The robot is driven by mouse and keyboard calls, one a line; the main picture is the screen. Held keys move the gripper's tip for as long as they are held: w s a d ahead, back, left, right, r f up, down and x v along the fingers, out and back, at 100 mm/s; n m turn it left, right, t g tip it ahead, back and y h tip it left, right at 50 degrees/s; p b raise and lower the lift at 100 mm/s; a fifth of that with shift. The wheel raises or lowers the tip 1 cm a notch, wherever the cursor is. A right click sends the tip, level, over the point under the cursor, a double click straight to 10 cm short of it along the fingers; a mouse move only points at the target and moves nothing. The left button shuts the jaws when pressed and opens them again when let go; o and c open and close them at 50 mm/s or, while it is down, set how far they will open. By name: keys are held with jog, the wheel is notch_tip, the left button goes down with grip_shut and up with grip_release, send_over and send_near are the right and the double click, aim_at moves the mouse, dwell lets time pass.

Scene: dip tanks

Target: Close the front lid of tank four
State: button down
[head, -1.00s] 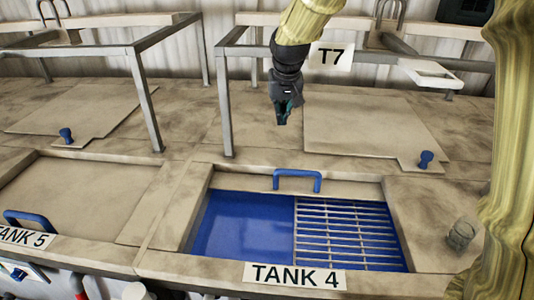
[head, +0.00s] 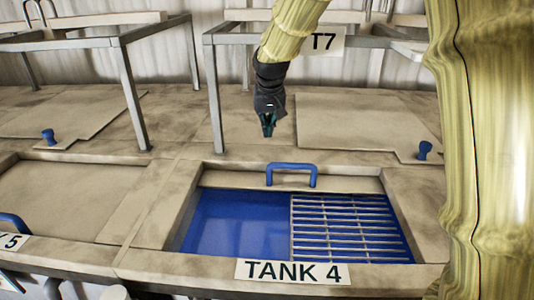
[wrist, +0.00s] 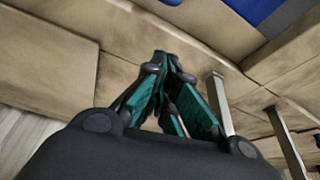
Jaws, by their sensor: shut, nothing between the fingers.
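Tank four (head: 145,262) is at the front centre in the head view, marked by its TANK 4 label (head: 291,271). Its opening shows blue inside, with a metal grate over the right part. The front lid (head: 348,184) shows as a beige strip at the back of the opening, with a blue handle (head: 291,169) standing up on it. My gripper (head: 268,131) is shut and empty, above the deck behind the handle and a little to its left, apart from it. The wrist view shows the shut fingers (wrist: 166,62) over beige deck, with a blue patch at the top right.
A grey metal frame (head: 214,100) stands behind tank four, with a T7 sign (head: 323,42) near my arm. A flat panel with a blue knob (head: 424,150) lies at the back right. Tank five's lid (head: 65,200) is at the left.

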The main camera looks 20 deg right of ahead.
jog(key=p+x, duration=0.3)
jog(key=x, duration=0.5)
jog(key=shift+x, duration=0.85)
jog(key=s+p, duration=0.1)
jog(key=s, duration=0.1)
jog(key=s+a+p, duration=0.1)
jog(key=shift+s+f, duration=0.1)
jog(key=shift+s, duration=0.3)
jog(key=shift+f, duration=0.25)
jog(key=shift+s, duration=0.1)
